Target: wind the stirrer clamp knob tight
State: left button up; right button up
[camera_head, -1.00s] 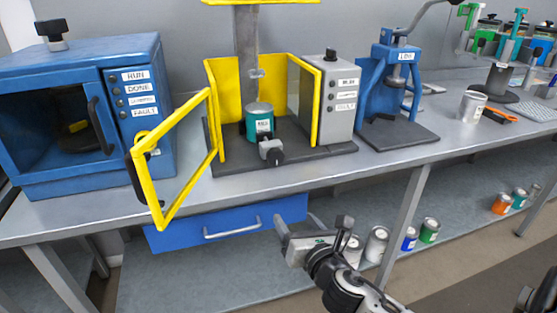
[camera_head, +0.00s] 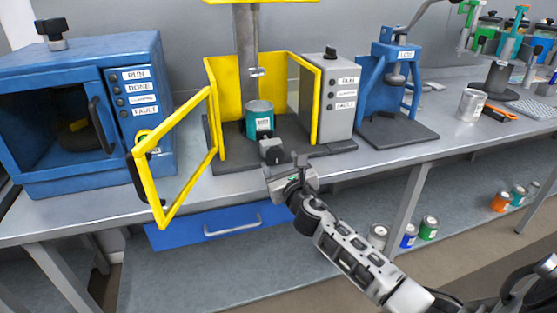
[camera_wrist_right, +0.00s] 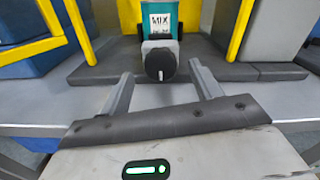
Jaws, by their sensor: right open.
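The stirrer clamp knob is a dark round knob on a grey block at the front of the stirrer base; it shows in the head view (camera_head: 273,156) and the right wrist view (camera_wrist_right: 161,64). Behind it a teal can (camera_head: 259,120) with a MIX label (camera_wrist_right: 160,20) stands inside the yellow guard (camera_head: 217,80), whose door frame (camera_head: 150,190) is swung open. My right gripper (camera_head: 284,168) is open and empty, just in front of the knob. In the wrist view its fingers (camera_wrist_right: 161,80) stand left and right of the knob, apart from it. My left gripper is not in view.
A blue cabinet machine (camera_head: 70,150) stands left and a blue press (camera_head: 395,95) right. A grey control box (camera_head: 338,95) adjoins the guard. A blue drawer (camera_head: 215,225) is under the bench edge. Several cans sit on the lower shelf (camera_head: 190,280).

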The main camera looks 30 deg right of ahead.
aim_at(275, 154)
jog(key=shift+x, duration=1.25)
jog(key=c, duration=1)
jog(key=shift+m, duration=0.5)
